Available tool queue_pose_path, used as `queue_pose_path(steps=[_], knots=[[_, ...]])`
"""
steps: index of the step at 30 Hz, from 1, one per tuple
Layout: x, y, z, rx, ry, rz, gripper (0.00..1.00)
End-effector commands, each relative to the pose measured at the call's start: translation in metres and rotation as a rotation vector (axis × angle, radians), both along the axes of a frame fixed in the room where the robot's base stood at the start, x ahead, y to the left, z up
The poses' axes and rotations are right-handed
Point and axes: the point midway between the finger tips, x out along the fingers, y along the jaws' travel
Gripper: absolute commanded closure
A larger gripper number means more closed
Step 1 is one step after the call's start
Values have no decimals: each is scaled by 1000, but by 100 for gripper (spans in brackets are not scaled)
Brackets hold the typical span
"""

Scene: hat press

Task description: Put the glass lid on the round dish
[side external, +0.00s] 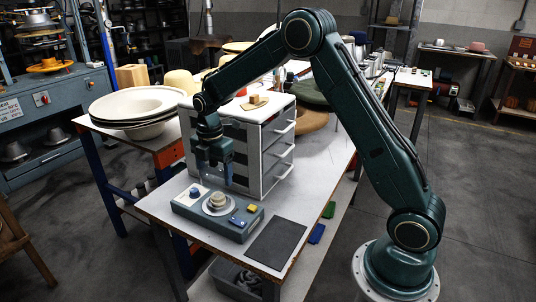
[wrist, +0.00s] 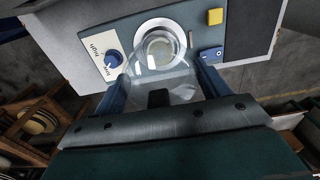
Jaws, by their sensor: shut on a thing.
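My gripper (side external: 215,178) points down above the grey-blue control box (side external: 181,207) on the white table. In the wrist view its two blue fingers (wrist: 162,76) are shut on the clear glass lid (wrist: 160,84), one on each side. The lid is see-through and hard to make out in the side view. The round dish (side external: 218,199) is small and pale, and sits on a round light plate on the box top. In the wrist view the dish (wrist: 160,46) shows just beyond the lid, partly seen through its far edge. The lid is held above the box, apart from it in the side view.
The box carries a blue knob (wrist: 113,59), a yellow button (wrist: 215,16) and a blue switch (wrist: 211,54). A white drawer cabinet (side external: 277,155) stands close behind my gripper. A dark mat (side external: 276,244) lies to the right. Stacked wide hats or bowls (side external: 138,105) are at left.

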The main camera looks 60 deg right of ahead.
Motion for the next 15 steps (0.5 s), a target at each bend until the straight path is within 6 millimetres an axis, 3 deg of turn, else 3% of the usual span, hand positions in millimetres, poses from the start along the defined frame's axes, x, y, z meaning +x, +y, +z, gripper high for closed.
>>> queue_pose_path(steps=[15], knots=[[-1,0,-16,0,1,0,49]])
